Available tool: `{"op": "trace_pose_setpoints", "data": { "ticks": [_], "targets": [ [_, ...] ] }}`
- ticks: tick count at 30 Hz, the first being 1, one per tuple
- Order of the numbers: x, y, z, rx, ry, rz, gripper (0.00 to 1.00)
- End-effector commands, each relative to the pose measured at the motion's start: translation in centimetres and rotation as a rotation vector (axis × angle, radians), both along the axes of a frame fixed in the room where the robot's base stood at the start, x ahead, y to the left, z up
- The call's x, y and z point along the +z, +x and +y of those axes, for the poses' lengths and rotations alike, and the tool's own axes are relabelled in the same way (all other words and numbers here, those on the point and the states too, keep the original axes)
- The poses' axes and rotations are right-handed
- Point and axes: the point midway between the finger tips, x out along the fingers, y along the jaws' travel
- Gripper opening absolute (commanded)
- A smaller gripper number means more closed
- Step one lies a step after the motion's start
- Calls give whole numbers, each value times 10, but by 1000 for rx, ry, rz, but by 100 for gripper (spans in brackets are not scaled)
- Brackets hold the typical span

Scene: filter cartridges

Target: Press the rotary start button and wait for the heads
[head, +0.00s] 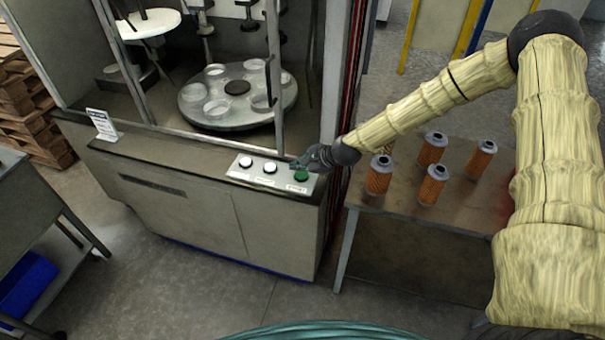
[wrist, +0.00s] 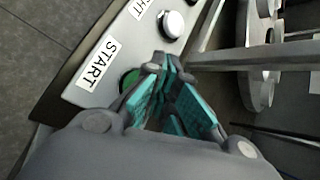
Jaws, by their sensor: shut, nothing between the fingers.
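The green start button (head: 301,175) is at the right end of the button panel (head: 240,176) on the front ledge of the machine. In the wrist view the green button (wrist: 129,80) is partly hidden behind my fingers, beside a label reading START (wrist: 98,65). My gripper (head: 301,163) is shut and empty, just above and behind the button. In the wrist view its teal-padded fingers (wrist: 165,68) reach over the panel beside the button. I cannot tell whether they touch it. The rotary table (head: 225,122) with several clear round cups is inside the machine.
A metal frame post (head: 274,75) rises behind the panel. Several orange filter cartridges (head: 432,185) stand on a table (head: 400,205) at right. A small sign (head: 102,124) stands on the ledge at left.

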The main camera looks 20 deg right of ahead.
Motion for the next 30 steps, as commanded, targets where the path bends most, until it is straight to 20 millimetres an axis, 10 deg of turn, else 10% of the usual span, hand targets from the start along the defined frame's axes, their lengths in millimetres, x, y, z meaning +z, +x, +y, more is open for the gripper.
{"op": "trace_pose_setpoints", "data": {
  "ticks": [30],
  "targets": [
    [-10, 1, 0, 0, 0, 0, 0]
  ]
}}
